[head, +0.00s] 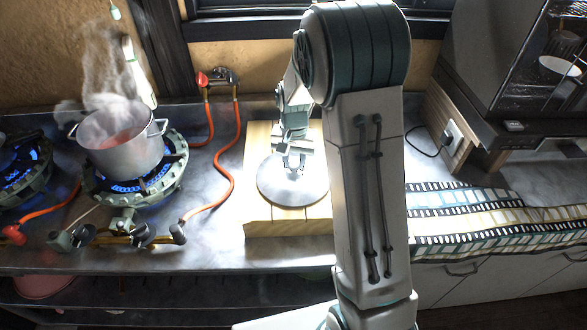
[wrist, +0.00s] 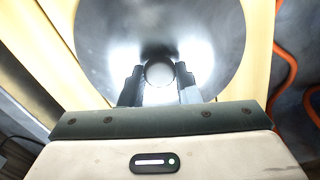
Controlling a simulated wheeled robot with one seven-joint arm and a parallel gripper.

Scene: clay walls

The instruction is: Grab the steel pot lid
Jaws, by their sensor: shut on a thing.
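The steel pot lid (head: 275,189) is a round grey metal disc over the wooden board (head: 260,228) on the counter. In the wrist view the lid (wrist: 105,45) fills the upper middle, with its round knob (wrist: 159,74) between my fingers. My gripper (head: 294,168) is above the lid's centre and is shut on the knob; it also shows in the wrist view (wrist: 160,80). Whether the lid rests on the board or is slightly raised, I cannot tell. My arm hides the board's right side.
A steaming steel pot (head: 122,147) stands without a cover on a lit gas burner (head: 160,184) at the left. Orange hoses (head: 222,165) run between burner and board. A film-strip patterned cloth (head: 480,215) lies at the right, below a dark microwave-like appliance (head: 500,70).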

